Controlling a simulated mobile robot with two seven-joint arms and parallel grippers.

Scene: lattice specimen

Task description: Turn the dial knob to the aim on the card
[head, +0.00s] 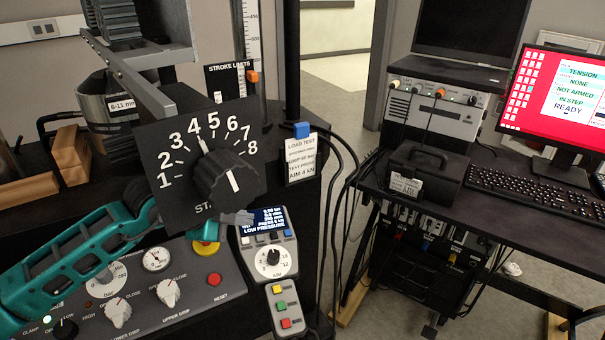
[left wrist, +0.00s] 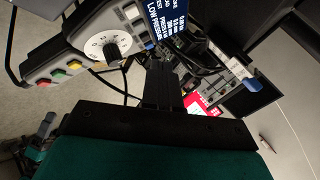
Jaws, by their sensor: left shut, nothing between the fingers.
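The dial knob (head: 226,178) is large and black, on a dark plate (head: 169,205) numbered 1 to 8. A white line crosses its face, slanting down to the right. A white pointer (head: 203,146) at its upper left edge points near 4. The card (head: 301,158) stands right of the plate and reads "LOAD TEST" and, at the bottom, "AIM 4 kN". My left gripper (head: 238,218) is shut and empty, just below the knob, in front of the plate's lower edge. Its fingers also show in the left wrist view (left wrist: 161,88). My right gripper is out of view.
A handset (head: 268,262) with a lit display and a small dial is right below the left gripper. A control panel (head: 200,292) with knobs and a red button lies in front. A black case (head: 425,172), a keyboard (head: 535,200) and a red monitor (head: 560,90) stand at right.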

